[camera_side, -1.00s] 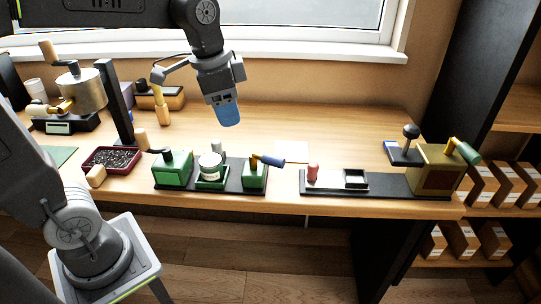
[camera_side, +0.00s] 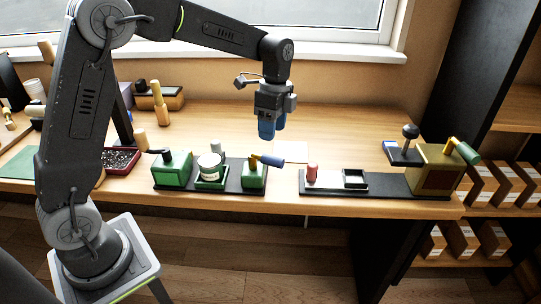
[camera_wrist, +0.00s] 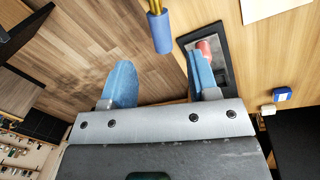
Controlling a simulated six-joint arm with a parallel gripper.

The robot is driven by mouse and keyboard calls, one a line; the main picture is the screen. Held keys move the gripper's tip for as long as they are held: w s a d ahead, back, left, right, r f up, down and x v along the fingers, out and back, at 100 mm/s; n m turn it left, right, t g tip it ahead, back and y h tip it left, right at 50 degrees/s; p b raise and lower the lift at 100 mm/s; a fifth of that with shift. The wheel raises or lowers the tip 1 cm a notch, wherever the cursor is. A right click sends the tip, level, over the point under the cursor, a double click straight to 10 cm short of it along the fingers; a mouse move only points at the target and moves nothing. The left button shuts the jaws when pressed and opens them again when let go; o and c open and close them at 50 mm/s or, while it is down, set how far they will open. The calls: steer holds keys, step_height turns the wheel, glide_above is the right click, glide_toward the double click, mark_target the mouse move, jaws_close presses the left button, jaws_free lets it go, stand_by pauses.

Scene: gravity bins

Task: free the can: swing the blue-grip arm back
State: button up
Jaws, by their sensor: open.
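The blue-grip arm's grip (camera_side: 271,160) sticks out to the right from the right green block (camera_side: 254,175) on a brass bar. In the wrist view, my gripper (camera_wrist: 160,85) shows two spread blue fingers.
A left green block (camera_side: 172,169) carries a tan-grip arm (camera_side: 142,139). To the right, a black plate (camera_side: 330,186) holds a red peg (camera_side: 312,173) and a small framed tray (camera_side: 355,179). A brown box (camera_side: 436,170) with a green-grip lever stands farther right.

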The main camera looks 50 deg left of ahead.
mark_target(271, 156)
steer(key=f, duration=0.5)
steer(key=s+f, duration=0.1)
steer(key=f, duration=0.2)
steer(key=shift+d, duration=0.25)
jaws_close()
